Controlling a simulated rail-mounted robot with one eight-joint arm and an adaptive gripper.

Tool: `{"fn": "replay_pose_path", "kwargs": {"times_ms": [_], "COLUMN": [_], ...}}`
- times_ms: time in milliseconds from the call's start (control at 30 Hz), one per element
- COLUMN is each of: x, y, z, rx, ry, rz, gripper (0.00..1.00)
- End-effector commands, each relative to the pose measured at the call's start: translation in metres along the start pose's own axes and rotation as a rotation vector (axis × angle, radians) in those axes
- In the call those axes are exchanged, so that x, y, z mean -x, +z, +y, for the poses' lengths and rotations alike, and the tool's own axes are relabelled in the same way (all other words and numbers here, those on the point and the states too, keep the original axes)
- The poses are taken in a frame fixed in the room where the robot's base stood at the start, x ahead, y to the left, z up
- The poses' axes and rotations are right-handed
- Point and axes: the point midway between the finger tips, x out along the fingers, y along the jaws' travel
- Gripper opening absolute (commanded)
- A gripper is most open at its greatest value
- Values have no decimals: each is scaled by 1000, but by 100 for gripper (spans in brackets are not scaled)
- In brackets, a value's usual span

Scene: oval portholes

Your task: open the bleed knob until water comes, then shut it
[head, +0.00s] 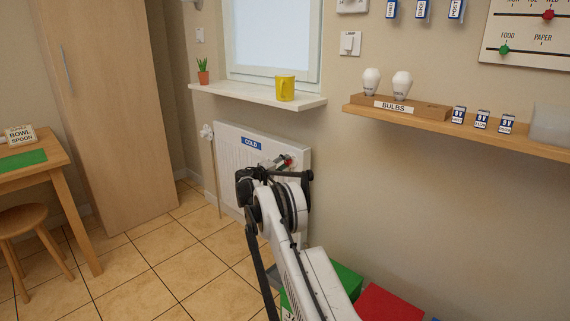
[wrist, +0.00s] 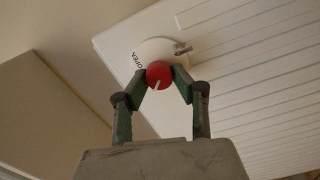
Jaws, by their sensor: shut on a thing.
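The bleed knob (wrist: 159,73) is a red round knob with a pale pointer line, in front of a white disc (wrist: 150,50) marked "OPEN". In the wrist view the pointer slants toward the lower left. My gripper (wrist: 161,76) has its two green-grey fingers shut on the knob, one on each side. In the head view a bit of the red knob (head: 288,160) shows at the upper right of the white radiator (head: 228,168), which bears a blue "COLD" label (head: 251,143). My arm hides part of the radiator. I see no water in either view.
A window sill (head: 250,95) with a yellow mug (head: 285,88) and a small plant (head: 203,72) is above the radiator. A shelf (head: 470,126) with bulbs is at the right. Green and red boxes (head: 388,303) stand low beside my arm.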

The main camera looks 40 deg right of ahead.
Motion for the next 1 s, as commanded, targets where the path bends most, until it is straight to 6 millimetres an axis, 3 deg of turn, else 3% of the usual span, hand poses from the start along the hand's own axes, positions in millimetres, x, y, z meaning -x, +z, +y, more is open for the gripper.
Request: {"fn": "replay_pose_path", "kwargs": {"times_ms": [67, 100, 200, 567, 1000], "x": [0, 0, 0, 6, 84], "y": [0, 0, 0, 0, 0], "z": [0, 0, 0, 0, 0], "rx": [0, 0, 0, -1, -1], "ry": [0, 0, 0, 0, 0], "rz": [-1, -1, -1, 0, 1], "gripper": [0, 30, 44, 44, 44]}}
